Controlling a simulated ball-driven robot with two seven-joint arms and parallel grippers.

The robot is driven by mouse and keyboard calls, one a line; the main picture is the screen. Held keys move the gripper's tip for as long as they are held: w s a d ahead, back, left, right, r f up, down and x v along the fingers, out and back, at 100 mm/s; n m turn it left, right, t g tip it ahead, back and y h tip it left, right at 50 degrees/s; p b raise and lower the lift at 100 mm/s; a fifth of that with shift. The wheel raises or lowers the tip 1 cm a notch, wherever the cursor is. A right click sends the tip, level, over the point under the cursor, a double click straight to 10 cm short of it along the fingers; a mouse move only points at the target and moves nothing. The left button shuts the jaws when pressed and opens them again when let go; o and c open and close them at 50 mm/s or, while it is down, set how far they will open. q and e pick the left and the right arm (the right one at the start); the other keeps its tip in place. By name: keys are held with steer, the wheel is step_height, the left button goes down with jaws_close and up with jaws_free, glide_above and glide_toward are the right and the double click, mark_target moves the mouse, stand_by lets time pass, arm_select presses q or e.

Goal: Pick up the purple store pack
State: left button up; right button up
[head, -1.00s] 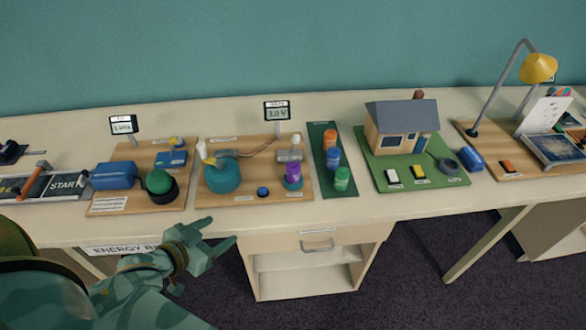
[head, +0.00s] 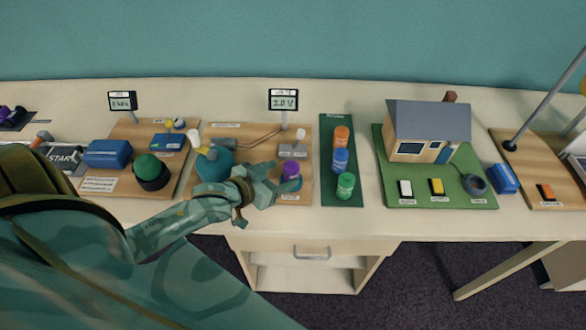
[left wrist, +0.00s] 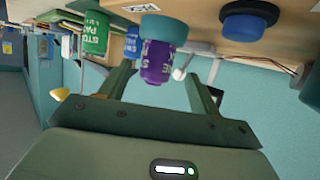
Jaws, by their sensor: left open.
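The purple store pack (head: 291,170) stands upright in a small teal holder on the wooden board, left of the dark green strip. In the left wrist view the purple pack (left wrist: 158,62) appears upside down, between and beyond the two fingers. My left gripper (head: 284,184) is open, its fingers reaching toward the pack from the front left; part of the holder is hidden behind them. In the left wrist view my left gripper (left wrist: 157,76) holds nothing. I cannot tell whether a finger touches the pack. My right gripper is not in view.
Orange (head: 342,136), blue (head: 340,160) and green (head: 345,186) packs stand on the dark green strip (head: 337,122) to the right. A teal round device (head: 214,163) is left of the gripper. A meter sign (head: 283,99) stands behind. A model house (head: 428,128) is further right.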

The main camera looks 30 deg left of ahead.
mark_target(295, 169)
arm_select(q)
steer(key=shift+w+d+f, duration=0.15)
steer(key=shift+w+f, duration=0.1)
steer(key=shift+w, duration=0.35)
steer(key=b+x, duration=0.1)
steer(key=x, duration=0.4)
steer(key=shift+s+d+b, duration=0.1)
steer(key=shift+d+b, duration=0.05)
steer(key=shift+b, duration=0.2)
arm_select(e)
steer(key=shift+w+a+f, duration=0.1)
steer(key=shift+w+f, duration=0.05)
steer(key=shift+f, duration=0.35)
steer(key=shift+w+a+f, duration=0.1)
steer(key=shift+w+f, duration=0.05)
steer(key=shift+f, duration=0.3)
arm_select(q)
steer(key=shift+s, duration=0.1)
steer(key=shift+c, duration=0.3)
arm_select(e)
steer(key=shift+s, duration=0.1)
arm_select(q)
steer(key=c, duration=1.1)
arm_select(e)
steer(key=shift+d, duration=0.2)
arm_select(q)
steer(key=shift+r, duration=0.15)
